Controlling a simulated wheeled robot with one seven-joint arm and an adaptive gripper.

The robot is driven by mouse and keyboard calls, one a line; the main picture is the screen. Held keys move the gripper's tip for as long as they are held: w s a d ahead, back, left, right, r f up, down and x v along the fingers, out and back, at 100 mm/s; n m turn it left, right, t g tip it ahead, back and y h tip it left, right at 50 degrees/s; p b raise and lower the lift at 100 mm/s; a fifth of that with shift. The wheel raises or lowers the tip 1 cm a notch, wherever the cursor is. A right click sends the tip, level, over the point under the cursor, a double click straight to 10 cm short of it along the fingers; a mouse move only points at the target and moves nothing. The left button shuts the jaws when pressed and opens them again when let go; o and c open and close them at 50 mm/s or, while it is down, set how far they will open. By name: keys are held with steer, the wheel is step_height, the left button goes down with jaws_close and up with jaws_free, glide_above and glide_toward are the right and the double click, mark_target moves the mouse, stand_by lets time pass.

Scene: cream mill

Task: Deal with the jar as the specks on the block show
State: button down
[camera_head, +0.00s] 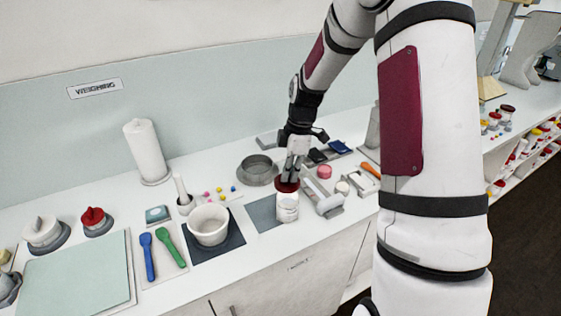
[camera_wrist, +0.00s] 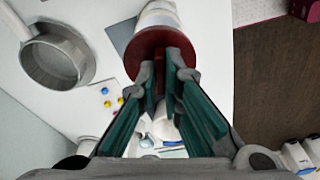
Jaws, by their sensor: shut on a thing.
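The jar (camera_head: 288,208) has a white body and a dark red lid (camera_head: 287,185). It is upright at the right of the grey mat (camera_head: 262,214); I cannot tell whether its base touches the counter. My gripper (camera_head: 290,178) points down and is shut on the lid. In the wrist view the red lid (camera_wrist: 150,48) is between the fingertips of my gripper (camera_wrist: 166,72), with the white body (camera_wrist: 158,16) beyond. A small block with a teal top (camera_head: 157,214) stands left of the white bowl; I cannot make out specks on it.
A white bowl (camera_head: 209,222) stands on a dark mat, with several coloured beads (camera_head: 220,191) behind it. A grey round pan (camera_head: 257,170) is behind the jar. A white holder (camera_head: 324,202) and a pink round piece (camera_head: 324,172) are close at right. Blue and green scoops (camera_head: 170,246) lie left.

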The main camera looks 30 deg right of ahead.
mark_target(290, 183)
steer(key=shift+w, duration=0.1)
steer(key=shift+f+b, duration=0.5)
steer(key=shift+f, duration=1.75)
steer(key=shift+d+p, duration=0.15)
steer(key=shift+p, duration=0.2)
steer(key=shift+f+p, duration=0.3)
steer(key=shift+f, duration=0.3)
stand_by(1.5)
steer(key=c, duration=1.2)
jaws_free()
